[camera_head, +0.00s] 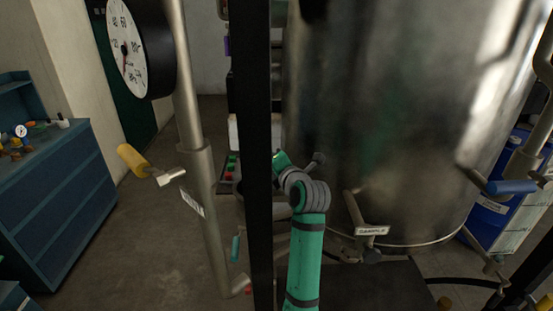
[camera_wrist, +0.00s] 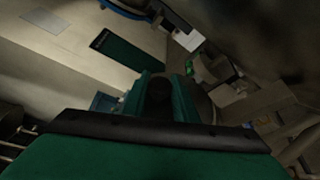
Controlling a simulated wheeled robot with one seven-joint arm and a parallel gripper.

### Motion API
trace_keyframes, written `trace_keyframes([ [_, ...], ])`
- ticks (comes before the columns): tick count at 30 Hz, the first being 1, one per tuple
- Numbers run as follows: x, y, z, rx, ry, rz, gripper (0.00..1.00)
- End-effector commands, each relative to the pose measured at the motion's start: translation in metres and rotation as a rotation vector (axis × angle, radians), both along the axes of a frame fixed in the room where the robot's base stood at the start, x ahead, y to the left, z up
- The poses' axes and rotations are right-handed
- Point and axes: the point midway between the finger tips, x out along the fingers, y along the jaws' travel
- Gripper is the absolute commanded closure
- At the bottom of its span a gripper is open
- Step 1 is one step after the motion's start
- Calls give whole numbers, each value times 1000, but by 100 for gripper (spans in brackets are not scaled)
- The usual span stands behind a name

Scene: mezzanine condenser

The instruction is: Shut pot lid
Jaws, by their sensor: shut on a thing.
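A large shiny steel vessel (camera_head: 400,110) fills the right of the head view. Its top is out of frame, and I cannot make out a lid in either view. In the head view my green arm reaches up in front of the vessel, and its far end passes close to a black post; the jaws are not clear there. In the wrist view my gripper (camera_wrist: 161,100) shows its green jaws shut on a dark round knob-like thing (camera_wrist: 160,88). I cannot tell what that thing is fixed to.
The black upright post (camera_head: 251,150) stands just left of my arm. A pipe with a yellow-handled valve (camera_head: 133,159) and a round gauge (camera_head: 127,48) are further left. A blue cabinet (camera_head: 60,200) stands at the far left.

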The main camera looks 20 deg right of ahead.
Motion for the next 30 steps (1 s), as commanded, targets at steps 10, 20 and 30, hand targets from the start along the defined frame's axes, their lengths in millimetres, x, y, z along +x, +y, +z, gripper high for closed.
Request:
trace_keyframes([
  [10, 5, 14, -4, -145, 43, -1, 100],
  [20, 4, 11, -3, -145, 42, -5, 56],
  [30, 4, 12, -4, -137, 40, -3, 56],
])
